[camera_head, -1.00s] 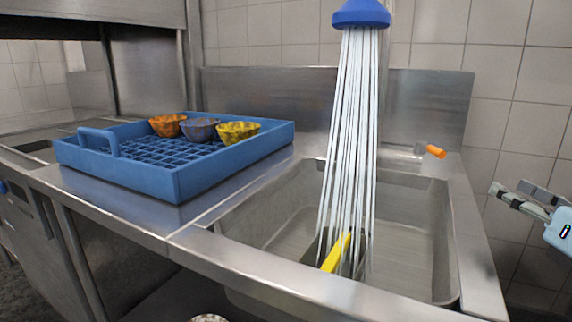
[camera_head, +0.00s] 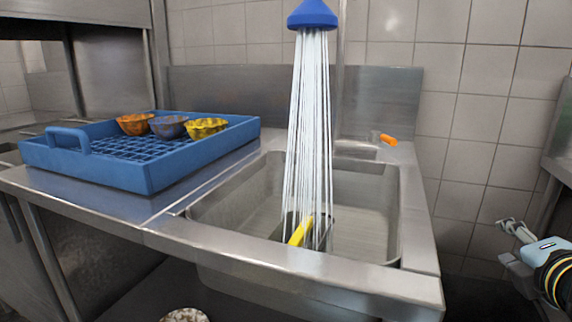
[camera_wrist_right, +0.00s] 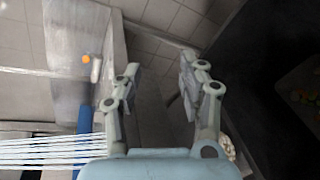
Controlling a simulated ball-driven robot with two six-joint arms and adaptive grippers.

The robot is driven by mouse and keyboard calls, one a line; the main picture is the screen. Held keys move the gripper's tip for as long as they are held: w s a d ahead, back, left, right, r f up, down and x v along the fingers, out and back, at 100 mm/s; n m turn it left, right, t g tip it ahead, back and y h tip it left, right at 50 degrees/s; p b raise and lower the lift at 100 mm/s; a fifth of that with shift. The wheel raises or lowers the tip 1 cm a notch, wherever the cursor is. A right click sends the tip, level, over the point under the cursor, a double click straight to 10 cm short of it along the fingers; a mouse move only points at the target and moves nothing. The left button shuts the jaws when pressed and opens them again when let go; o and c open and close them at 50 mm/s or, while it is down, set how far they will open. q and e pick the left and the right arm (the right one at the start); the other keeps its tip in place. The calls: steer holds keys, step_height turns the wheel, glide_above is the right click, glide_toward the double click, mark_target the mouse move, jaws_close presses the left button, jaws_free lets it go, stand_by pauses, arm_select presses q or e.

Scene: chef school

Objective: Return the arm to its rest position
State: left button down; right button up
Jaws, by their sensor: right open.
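My right gripper (camera_head: 517,232) is at the right edge of the head view, to the right of the sink and apart from it. In the right wrist view its two fingers (camera_wrist_right: 158,85) stand apart with nothing between them. My left gripper is not in view.
A steel sink (camera_head: 372,200) has water (camera_head: 308,110) falling into it from a blue shower head (camera_head: 313,14). A yellow-handled object (camera_head: 300,231) is in the sink. A blue rack (camera_head: 170,176) holds orange (camera_head: 134,125), blue-grey (camera_head: 168,127) and yellow (camera_head: 206,127) bowls on the left counter.

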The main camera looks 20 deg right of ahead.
steer(key=s+a+f+m+g+y, duration=0.2)
steer(key=s+a+f+m+g, duration=0.3)
steer(key=s+a+f+m, duration=0.3)
steer(key=s+a+f+m+g+y, duration=0.1)
steer(key=s+a+m+g+y, duration=0.2)
steer(key=a, duration=0.4)
steer(key=s+a+f+m+g+y, duration=0.1)
steer(key=a+m+y, duration=0.25)
steer(key=a, duration=0.25)
steer(key=s+d+f+m+g, duration=0.1)
steer(key=d+f, duration=0.1)
steer(key=f, duration=1.1)
steer(key=s+d+f, duration=0.1)
steer(key=s+f, duration=0.1)
steer(key=f, duration=1)
steer(key=s+d+f+g, duration=0.1)
steer(key=s+f, duration=1.5)
steer(key=s, duration=0.2)
steer(key=shift+s+f+h, duration=0.25)
steer(key=shift+s+h, duration=0.05)
steer(key=shift+h, duration=0.05)
steer(key=shift+d, duration=0.1)
